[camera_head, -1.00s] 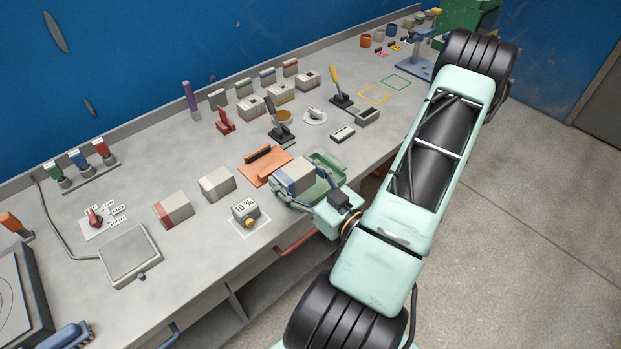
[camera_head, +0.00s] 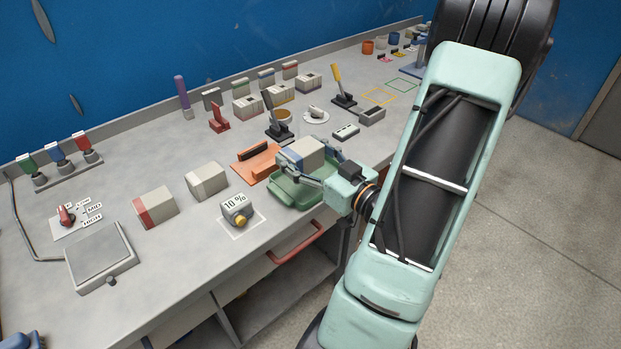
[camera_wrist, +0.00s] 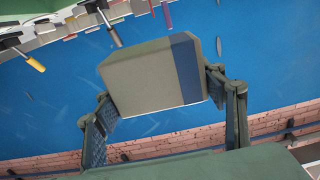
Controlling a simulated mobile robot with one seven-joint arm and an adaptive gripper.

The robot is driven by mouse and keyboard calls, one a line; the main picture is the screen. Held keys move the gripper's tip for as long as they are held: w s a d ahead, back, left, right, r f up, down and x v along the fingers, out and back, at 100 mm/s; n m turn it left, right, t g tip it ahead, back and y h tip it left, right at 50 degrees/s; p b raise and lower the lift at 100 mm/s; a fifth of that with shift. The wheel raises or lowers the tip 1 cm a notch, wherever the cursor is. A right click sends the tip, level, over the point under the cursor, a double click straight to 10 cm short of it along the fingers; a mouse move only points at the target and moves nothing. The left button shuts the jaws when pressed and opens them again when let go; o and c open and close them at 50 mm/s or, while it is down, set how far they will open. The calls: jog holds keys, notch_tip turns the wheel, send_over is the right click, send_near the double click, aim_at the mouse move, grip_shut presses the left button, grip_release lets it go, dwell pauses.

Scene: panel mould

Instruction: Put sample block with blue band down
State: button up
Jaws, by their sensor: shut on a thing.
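The sample block with the blue band (camera_head: 309,152) is a pale grey block with a blue end. My gripper (camera_head: 304,167) is shut on it and holds it over the far right part of the green tray (camera_head: 282,197). I cannot tell whether the block is clear of the tray rim. In the wrist view the block (camera_wrist: 140,80) sits between both fingers, slightly tilted, with its blue band towards the right finger. My gripper (camera_wrist: 160,100) touches its two ends there.
An orange holder (camera_head: 247,170) lies just left of the tray. Levers and a small grey tray (camera_head: 372,116) are behind. Bare bench lies between them.

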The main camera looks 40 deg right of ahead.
jog(key=shift+w+d+f+b, duration=0.5)
jog(key=shift+d+b, duration=0.1)
jog(key=shift+b, duration=1.3)
jog(key=w+d+f, duration=0.1)
jog(key=d+f, duration=0.1)
jog(key=f, duration=0.1)
jog(key=w+d+f, duration=0.1)
jog(key=f, duration=0.1)
jog(key=shift+w+d+b, duration=0.3)
jog(key=shift+d, duration=0.1)
jog(key=shift+w+d+f+b, duration=0.15)
jog(key=shift+f+b, duration=0.15)
jog(key=shift+f, duration=1.45)
jog(key=shift+f, duration=0.15)
jog(key=shift+f, duration=0.15)
jog(key=o, duration=1.4)
jog(key=shift+o, duration=0.2)
jog(key=shift+r, duration=0.2)
